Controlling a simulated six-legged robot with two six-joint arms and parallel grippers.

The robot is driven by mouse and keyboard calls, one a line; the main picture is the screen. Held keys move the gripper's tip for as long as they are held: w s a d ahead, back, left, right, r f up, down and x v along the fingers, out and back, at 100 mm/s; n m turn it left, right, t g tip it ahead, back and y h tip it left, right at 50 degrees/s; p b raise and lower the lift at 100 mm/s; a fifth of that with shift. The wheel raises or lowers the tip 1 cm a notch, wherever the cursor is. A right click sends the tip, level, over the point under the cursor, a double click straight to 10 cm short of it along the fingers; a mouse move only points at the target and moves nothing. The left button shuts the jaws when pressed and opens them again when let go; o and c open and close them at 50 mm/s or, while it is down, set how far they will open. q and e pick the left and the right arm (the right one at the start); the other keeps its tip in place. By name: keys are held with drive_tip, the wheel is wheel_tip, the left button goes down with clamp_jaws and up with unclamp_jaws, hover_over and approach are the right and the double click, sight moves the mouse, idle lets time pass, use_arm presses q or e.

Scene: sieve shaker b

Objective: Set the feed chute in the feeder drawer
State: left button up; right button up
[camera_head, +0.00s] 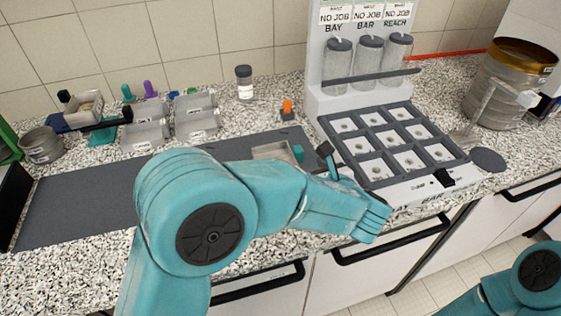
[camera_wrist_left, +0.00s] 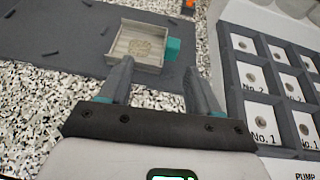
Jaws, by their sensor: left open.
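A small pale square tray (camera_head: 268,149) with a teal block on its side lies on the dark mat. In the left wrist view the tray (camera_wrist_left: 133,62) is open on top and holds some beige material. I cannot tell whether it is the feeder drawer or the feed chute, and no other piece is clearly either one. My left gripper (camera_wrist_left: 160,88) is open and empty, its fingers pointing toward the tray but apart from it. In the head view a dark finger shows right of the tray; the rest is mostly hidden by my arm. My right gripper is out of view.
A grey grid rack (camera_head: 402,108) stands close to the right, under a white panel with jars (camera_head: 368,58). Grey bins (camera_head: 146,134) and a sand-holding tray (camera_head: 68,113) stand at the back left. The dark mat (camera_head: 85,205) is largely clear at left.

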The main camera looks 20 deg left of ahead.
use_arm(q)
drive_tip(key=d, duration=0.2)
drive_tip(key=p, duration=0.2)
approach(298, 150)
drive_tip(key=shift+m+h, duration=0.3)
drive_tip(key=x, duration=0.5)
drive_tip(key=shift+a, duration=0.1)
drive_tip(key=p+x, duration=0.2)
drive_tip(key=x, duration=0.2)
drive_tip(key=shift+w+a, duration=0.25)
drive_tip(key=shift+a, duration=0.1)
drive_tip(key=shift+w+a+f, duration=0.1)
drive_tip(key=shift+w+f, duration=0.05)
drive_tip(key=shift+w, duration=0.15)
clamp_jaws()
